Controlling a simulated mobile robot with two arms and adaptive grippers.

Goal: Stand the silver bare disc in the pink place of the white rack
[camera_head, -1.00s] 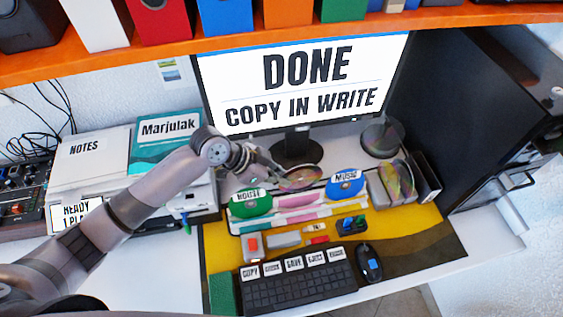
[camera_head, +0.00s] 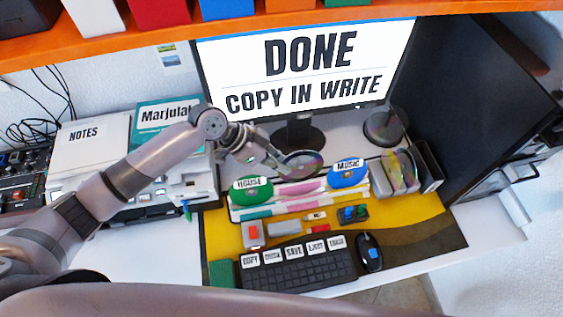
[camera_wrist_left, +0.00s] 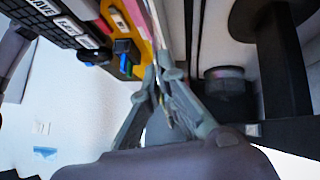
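The silver bare disc (camera_head: 303,164) is at the tip of my left gripper (camera_head: 277,162), behind the white rack (camera_head: 232,214) in the head view. The gripper's fingers, also in the left wrist view (camera_wrist_left: 160,80), are close together on the disc's left edge. The disc leans and shows its shiny face. The rack's pink place (camera_head: 300,188) lies between a green HOUSE disc (camera_head: 251,193) and a blue MUSIC disc (camera_head: 348,174). The held disc is just above and behind it; I cannot tell whether they touch. My right gripper is not in view.
The monitor (camera_head: 305,75) and its dark stand (camera_head: 298,136) rise close behind the disc. A grey holder with discs (camera_head: 399,173) stands right of the rack. The keyboard (camera_head: 297,269) and mouse (camera_head: 369,252) are in front. An orange shelf (camera_head: 150,41) hangs above.

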